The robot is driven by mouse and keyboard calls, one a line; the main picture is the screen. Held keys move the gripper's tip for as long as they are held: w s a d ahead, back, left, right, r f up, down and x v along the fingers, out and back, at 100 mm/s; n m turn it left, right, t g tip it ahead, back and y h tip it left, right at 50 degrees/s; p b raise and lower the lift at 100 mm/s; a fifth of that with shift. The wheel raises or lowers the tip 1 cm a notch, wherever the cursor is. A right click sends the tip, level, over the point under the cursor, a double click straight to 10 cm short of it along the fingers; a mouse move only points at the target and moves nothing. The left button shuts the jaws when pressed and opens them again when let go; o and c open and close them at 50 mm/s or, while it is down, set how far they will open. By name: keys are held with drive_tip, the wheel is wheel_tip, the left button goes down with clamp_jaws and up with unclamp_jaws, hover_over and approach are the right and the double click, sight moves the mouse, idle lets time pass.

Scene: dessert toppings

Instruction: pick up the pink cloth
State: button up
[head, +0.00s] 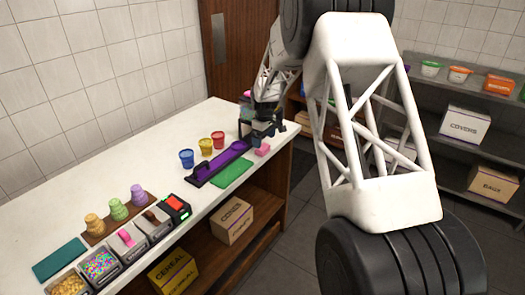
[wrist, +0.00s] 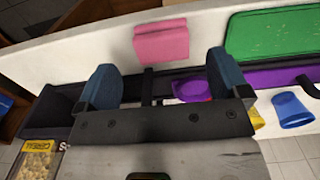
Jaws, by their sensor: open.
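The pink cloth (head: 262,149) is a small folded block lying on the white counter near its far right end. In the wrist view, the pink cloth (wrist: 162,42) lies flat just beyond my fingertips, roughly centred between them. My gripper (head: 263,130) hangs above the counter just behind the cloth in the head view. In the wrist view, my gripper (wrist: 165,80) has its two blue fingers spread wide with nothing between them. I see no contact between fingers and cloth.
A green mat (head: 232,174) and a long purple tray (head: 212,170) lie close by the cloth. Blue (head: 187,158), yellow (head: 206,146) and red (head: 218,140) cups stand behind the tray. Topping containers (head: 100,265) fill the near end. The counter's front edge is close to the cloth.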

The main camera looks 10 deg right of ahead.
sight(263, 147)
drive_tip(key=shift+a+f, duration=0.1)
drive_tip(key=shift+f, duration=2.5)
drive_tip(key=c, duration=1.1)
drive_tip(key=shift+r, duration=0.15)
drive_tip(key=shift+r, duration=1.6)
drive_tip(key=s, duration=0.5)
drive_tip(key=s+r, duration=0.1)
drive_tip(key=s, duration=1)
drive_tip(key=shift+r, duration=0.25)
